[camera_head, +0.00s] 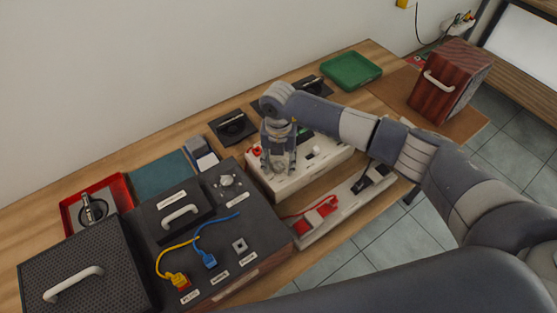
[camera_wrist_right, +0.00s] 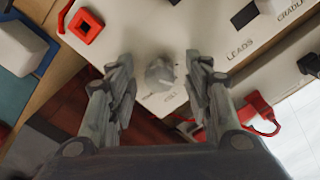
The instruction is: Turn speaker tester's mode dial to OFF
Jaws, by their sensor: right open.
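The speaker tester (camera_head: 290,187) is a cream box at mid-table. A grey dial (camera_wrist_right: 160,75) is on its panel, with small lettering below it that is too blurred to read surely. My right gripper (camera_head: 278,163) is over the near left part of the tester. In the right wrist view, its open fingers (camera_wrist_right: 159,63) are on either side of the dial, with gaps showing. I cannot tell the dial's setting; my gripper largely covers it in the head view. My left gripper is out of view.
A black box (camera_head: 250,252) with cables and its own knob (camera_head: 227,180) stands left of the tester. A pale tray (camera_head: 345,208) with red leads lies in front. A green tray (camera_head: 351,70) and a wooden speaker (camera_head: 455,90) are at the back right.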

